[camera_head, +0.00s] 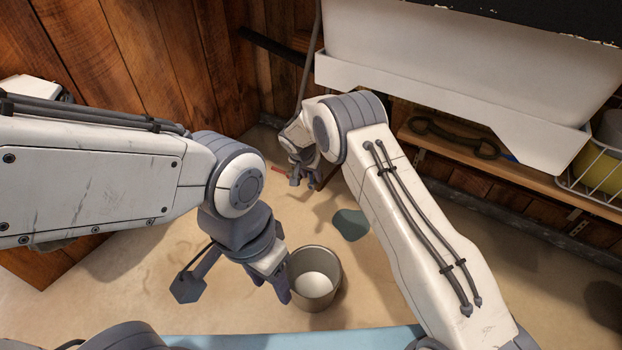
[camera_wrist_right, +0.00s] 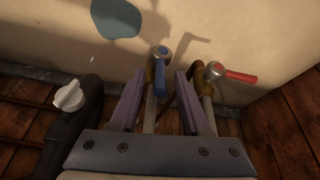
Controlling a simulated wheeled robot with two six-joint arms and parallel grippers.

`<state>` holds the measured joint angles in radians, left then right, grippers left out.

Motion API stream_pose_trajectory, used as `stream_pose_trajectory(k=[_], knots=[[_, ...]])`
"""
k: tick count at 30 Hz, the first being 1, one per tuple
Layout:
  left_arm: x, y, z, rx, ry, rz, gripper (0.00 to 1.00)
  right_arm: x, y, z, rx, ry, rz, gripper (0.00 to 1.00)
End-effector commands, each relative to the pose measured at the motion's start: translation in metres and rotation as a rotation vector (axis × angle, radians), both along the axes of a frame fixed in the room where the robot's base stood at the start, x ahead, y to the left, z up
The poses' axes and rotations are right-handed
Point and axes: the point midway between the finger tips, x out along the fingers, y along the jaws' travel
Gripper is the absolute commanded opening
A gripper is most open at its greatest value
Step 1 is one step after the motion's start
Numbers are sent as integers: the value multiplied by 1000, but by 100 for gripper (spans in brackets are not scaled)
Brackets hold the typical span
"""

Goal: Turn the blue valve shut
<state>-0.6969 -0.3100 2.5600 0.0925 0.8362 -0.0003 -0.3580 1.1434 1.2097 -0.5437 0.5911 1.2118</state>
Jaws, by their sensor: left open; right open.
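The blue valve (camera_wrist_right: 160,78) shows in the right wrist view, with a round metal cap at the top. Its blue lever points down the picture, roughly along its pipe. My right gripper (camera_wrist_right: 160,85) is open, with one finger on each side of the blue lever in the picture; I cannot tell whether they touch it. In the head view my right gripper (camera_head: 304,180) is low near the back wall and hides the blue valve. My left gripper (camera_head: 282,290) is open and empty, beside a metal bucket.
A valve with a red lever (camera_wrist_right: 238,76) stands right of the blue one, its lever pointing right. A white knob (camera_wrist_right: 68,96) sits on a dark pipe at left. The metal bucket (camera_head: 331,283) stands on the floor near a teal patch (camera_head: 351,224). A white sink (camera_head: 450,65) overhangs at back right.

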Motion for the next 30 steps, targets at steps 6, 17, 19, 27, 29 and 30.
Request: stream_pose_trajectory(k=[6, 17, 19, 27, 29, 30], knots=[[0, 0, 0, 0, 0, 0, 50, 1, -1, -1, 0, 0, -1, 46], [0, 0, 0, 0, 0, 0, 50, 0, -1, -1, -1, 0, 0, 0], [0, 0, 0, 0, 0, 0, 50, 0, -1, -1, -1, 0, 0, 0], [0, 0, 0, 0, 0, 0, 50, 0, -1, -1, -1, 0, 0, 0], [0, 0, 0, 0, 0, 0, 50, 0, -1, -1, -1, 0, 0, 0], [0, 0, 0, 0, 0, 0, 50, 0, -1, -1, -2, 1, -1, 0]])
